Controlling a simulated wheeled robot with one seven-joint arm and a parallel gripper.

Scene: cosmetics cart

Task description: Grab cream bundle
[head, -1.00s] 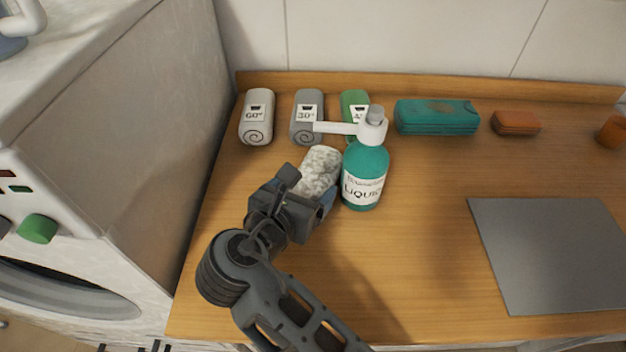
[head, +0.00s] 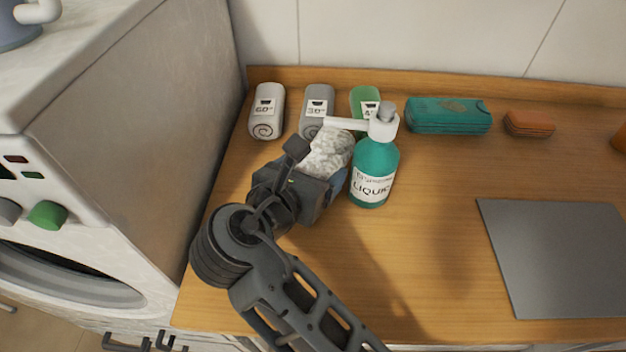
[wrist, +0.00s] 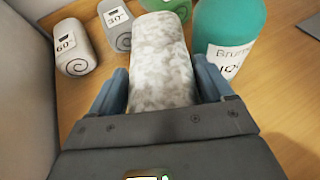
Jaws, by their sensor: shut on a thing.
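The cream bundle, a mottled cream and grey roll, shows in the head view (head: 328,150) and fills the middle of the wrist view (wrist: 162,65). My gripper (head: 318,180) is shut on it, with one blue finger on each side of the roll in the wrist view (wrist: 162,92). The bundle's far end points towards the row of rolls at the back. Its underside is hidden, so I cannot tell its exact height above the counter.
A teal liquid bottle (head: 375,170) with a white pump stands close to the right. Behind are a white 60° roll (head: 266,112), a grey 30° roll (head: 317,105) and a green roll (head: 366,98). A teal case (head: 449,116), orange block (head: 529,123) and grey board (head: 555,255) lie right.

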